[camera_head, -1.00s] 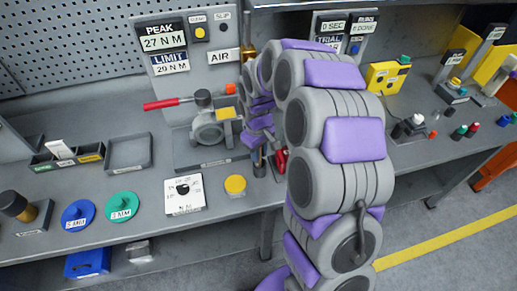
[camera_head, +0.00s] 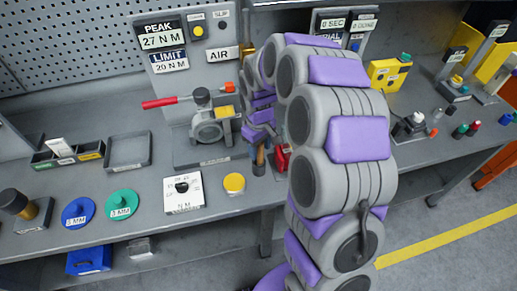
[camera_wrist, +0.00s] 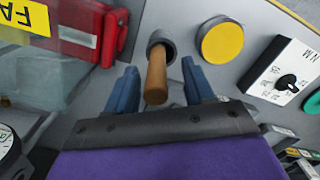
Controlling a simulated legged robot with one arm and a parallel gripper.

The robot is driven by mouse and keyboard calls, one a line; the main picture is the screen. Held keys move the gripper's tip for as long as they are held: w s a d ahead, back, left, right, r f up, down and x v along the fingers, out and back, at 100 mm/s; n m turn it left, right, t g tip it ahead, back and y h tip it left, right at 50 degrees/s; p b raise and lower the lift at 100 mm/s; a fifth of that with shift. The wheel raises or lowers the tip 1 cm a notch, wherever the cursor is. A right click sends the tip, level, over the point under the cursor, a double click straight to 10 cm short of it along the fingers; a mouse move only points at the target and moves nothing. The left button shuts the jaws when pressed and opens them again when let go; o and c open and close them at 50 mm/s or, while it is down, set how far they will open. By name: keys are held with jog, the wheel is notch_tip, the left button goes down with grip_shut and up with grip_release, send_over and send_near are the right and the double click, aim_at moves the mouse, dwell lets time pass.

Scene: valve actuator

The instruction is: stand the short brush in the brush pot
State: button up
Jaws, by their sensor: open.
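The short brush shows as a brown wooden handle (camera_wrist: 156,78) in the wrist view. Its far end sits inside the dark round mouth of the brush pot (camera_wrist: 160,40), and its handle points up toward the camera; the bristle end is hidden. In the head view, the handle (camera_head: 260,155) stands up from the pot (camera_head: 258,169) near the bench's front edge. My gripper (camera_wrist: 159,68) is open, with one blue-grey finger on each side of the handle and a visible gap at both sides. In the head view, my arm hides part of the gripper.
A yellow disc (camera_wrist: 222,41) and a white dial plate (camera_wrist: 284,75) lie beside the pot. A red box (camera_wrist: 92,30) is close on its other side. The valve with a red-handled lever (camera_head: 172,102) stands behind. The bench's front edge is close to the pot.

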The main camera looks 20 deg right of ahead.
notch_tip(320, 180, up, 16)
jog(key=a+p, duration=0.1)
jog(key=p, duration=0.1)
jog(key=shift+w+p, duration=0.3)
jog(key=shift+w, duration=0.05)
dwell(0.6)
jog(key=s+m+g, duration=0.1)
jog(key=s+m, duration=0.5)
jog(key=s, duration=2.8)
jog(key=shift+s+d, duration=0.35)
jog(key=shift+s, duration=0.05)
jog(key=shift+c, duration=0.2)
